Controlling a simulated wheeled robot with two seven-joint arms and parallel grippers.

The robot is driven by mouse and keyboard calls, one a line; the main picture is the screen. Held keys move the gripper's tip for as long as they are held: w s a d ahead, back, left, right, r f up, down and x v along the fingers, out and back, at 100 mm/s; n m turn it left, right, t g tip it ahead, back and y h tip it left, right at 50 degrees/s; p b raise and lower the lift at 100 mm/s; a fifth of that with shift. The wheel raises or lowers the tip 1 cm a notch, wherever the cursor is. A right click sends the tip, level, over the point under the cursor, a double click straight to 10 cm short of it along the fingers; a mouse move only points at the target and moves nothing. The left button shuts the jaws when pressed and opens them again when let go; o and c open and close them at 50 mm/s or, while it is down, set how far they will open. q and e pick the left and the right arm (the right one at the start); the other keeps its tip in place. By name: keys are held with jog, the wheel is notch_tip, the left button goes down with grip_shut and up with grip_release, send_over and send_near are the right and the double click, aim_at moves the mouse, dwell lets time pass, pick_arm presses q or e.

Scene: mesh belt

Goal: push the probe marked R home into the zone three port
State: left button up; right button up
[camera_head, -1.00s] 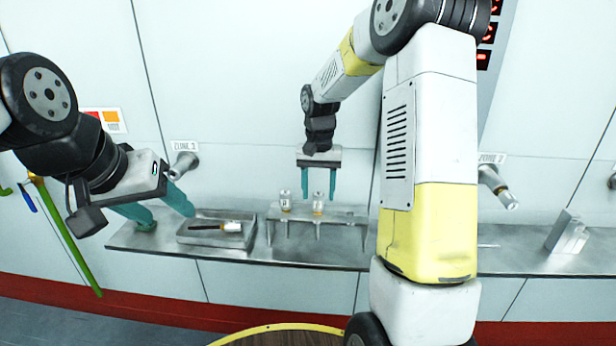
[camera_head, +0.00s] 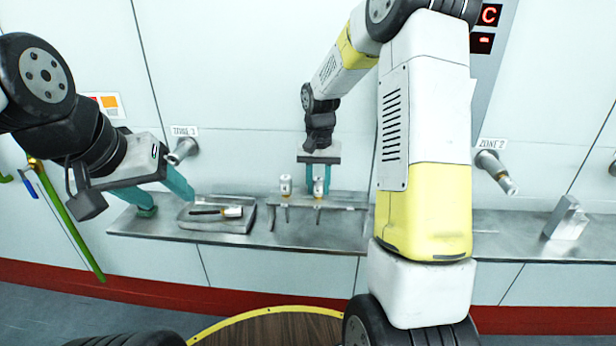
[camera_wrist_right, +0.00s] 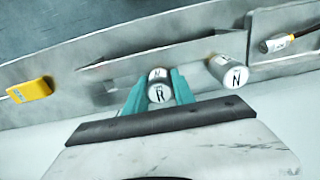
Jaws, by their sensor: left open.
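The probe marked R (camera_wrist_right: 160,93) is a small white-capped cylinder with R on its end face, upright in the holder on the shelf (camera_head: 318,188). My right gripper (camera_head: 316,178) points down over it, its teal fingers on either side of the cap. In the right wrist view the fingers (camera_wrist_right: 160,88) look closed against the cap. The zone three port (camera_head: 182,151) is a metal tube on the wall at the left, under its label. My left gripper (camera_head: 160,195) is open and empty, just below and left of that port.
A probe marked N (camera_wrist_right: 234,76) stands beside the R probe. A grey tray (camera_head: 190,226) with another probe (camera_head: 228,211) lies left of the holder (camera_head: 285,236). The zone 2 port (camera_head: 497,172) is at the right. A metal block (camera_head: 568,220) stands at the shelf's right.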

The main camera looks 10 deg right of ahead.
grip_shut()
notch_tip(320, 180, up, 12)
jog(key=shift+r, duration=0.25)
dwell(2.1)
